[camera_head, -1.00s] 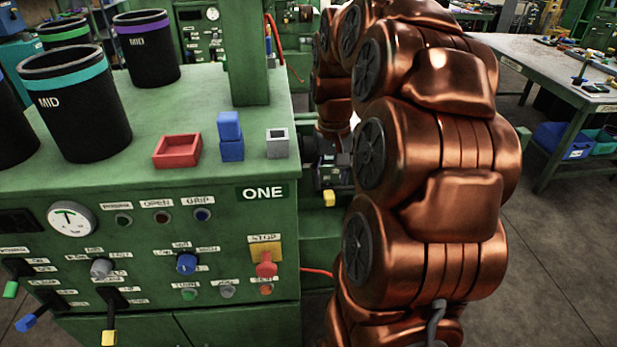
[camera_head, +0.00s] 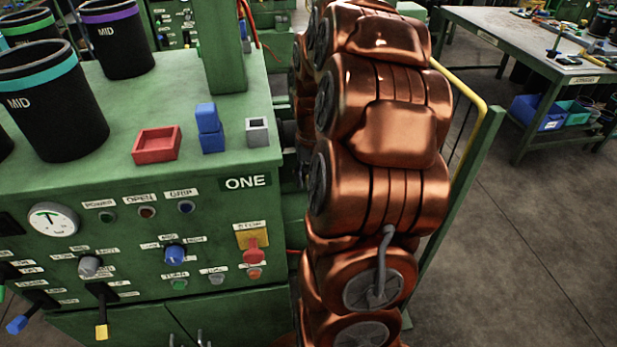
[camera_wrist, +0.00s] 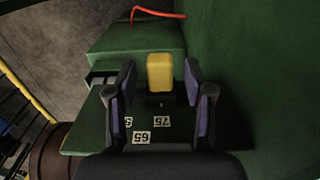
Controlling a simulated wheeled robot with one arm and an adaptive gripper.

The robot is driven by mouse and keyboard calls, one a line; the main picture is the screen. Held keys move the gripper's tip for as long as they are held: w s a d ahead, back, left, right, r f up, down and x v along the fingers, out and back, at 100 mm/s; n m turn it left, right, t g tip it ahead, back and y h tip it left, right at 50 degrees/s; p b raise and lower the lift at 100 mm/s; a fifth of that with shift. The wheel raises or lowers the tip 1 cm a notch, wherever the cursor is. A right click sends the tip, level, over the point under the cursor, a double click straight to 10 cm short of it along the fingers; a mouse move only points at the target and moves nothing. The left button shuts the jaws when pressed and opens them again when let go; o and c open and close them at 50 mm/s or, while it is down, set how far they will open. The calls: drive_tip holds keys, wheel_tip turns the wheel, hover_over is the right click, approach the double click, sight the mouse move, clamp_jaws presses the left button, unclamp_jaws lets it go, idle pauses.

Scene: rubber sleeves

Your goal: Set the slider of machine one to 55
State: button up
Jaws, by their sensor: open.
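Machine one (camera_head: 150,265) is the green cabinet at the left of the head view, with a ONE label on its front. In the wrist view, a yellow slider knob (camera_wrist: 159,72) stands on a green surface with small white number labels; one reads 75 (camera_wrist: 162,122) and another 65 (camera_wrist: 142,138). My gripper (camera_wrist: 159,78) is open, with one finger on each side of the yellow knob. Gaps show between the knob and both fingers. In the head view my copper arm hides the gripper and this slider.
A green wall rises at the right of the wrist view. A yellow rail (camera_head: 470,130) stands behind my arm.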

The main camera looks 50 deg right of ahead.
drive_tip(key=shift+f, duration=0.1)
drive_tip(key=shift+c, duration=0.4)
clamp_jaws()
